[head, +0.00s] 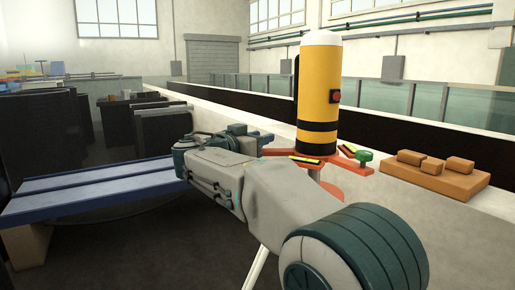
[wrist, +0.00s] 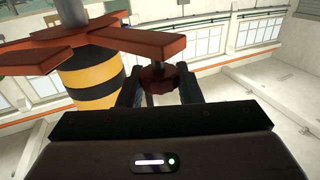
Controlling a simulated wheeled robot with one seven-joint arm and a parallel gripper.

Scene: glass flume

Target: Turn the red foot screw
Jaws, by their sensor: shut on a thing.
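The red foot screw (wrist: 157,80) shows in the wrist view, under one arm of the orange-red tripod base (wrist: 135,42). My gripper (wrist: 160,88) is shut on it, with one dark finger on each side of its knob. In the head view the base (head: 302,157) carries a yellow and black upright cylinder (head: 319,90) with a white top. The cylinder also shows in the wrist view (wrist: 92,78). In the head view my arm hides the red screw and my fingertips. A green foot screw (head: 364,156) is at the right end of the base.
An orange-brown block (head: 430,180) with several smaller blocks on it lies right of the instrument on the pale ledge. Glass panels (head: 390,98) run behind. A blue bench (head: 95,186) and dark panels (head: 165,130) stand at the left.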

